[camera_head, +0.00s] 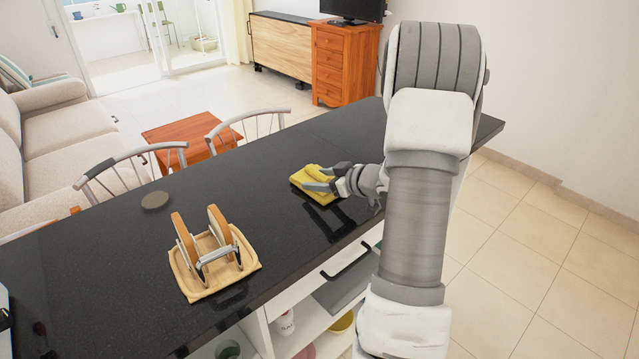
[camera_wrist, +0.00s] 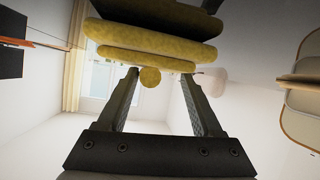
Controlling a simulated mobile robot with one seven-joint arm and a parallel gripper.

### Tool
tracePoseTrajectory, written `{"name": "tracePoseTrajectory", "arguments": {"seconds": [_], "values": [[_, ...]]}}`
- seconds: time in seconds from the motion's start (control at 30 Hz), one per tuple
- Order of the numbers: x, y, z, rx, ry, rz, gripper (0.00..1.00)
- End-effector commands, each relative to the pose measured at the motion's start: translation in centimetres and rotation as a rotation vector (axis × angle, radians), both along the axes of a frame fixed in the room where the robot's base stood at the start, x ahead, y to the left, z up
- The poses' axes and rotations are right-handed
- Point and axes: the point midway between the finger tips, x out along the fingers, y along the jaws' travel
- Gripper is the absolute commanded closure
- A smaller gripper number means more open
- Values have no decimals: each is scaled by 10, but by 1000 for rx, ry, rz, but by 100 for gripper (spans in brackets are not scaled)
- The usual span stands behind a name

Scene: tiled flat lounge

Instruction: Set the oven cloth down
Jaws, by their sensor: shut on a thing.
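The oven cloth (camera_head: 306,182) is yellow and folded in layers. It is at the black countertop (camera_head: 250,228), right of the middle, with a part raised between my fingers. My gripper (camera_head: 322,180) reaches in from the right, low over the counter, and is shut on the cloth. In the wrist view the cloth's folds (camera_wrist: 150,38) lie beyond the fingertips (camera_wrist: 158,76), with a rounded bit of it between the two fingers. The cloth lies flat and close to the dark surface. I cannot tell whether its whole underside touches it.
Chairs (camera_head: 130,165) stand along the far edge. The counter around the cloth is clear; its near edge is close to my gripper.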

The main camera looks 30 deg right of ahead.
Motion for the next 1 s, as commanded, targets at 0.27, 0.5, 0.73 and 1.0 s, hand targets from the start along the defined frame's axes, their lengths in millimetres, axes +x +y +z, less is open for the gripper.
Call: {"name": "tracePoseTrajectory", "arguments": {"seconds": [0.27, 0.5, 0.73, 1.0], "values": [[0, 0, -2, -1, -1, 1, 100], [0, 0, -4, -1, 0, 0, 8], [0, 0, -4, -1, -1, 1, 3], [-14, -5, 7, -1, -1, -3, 3]]}}
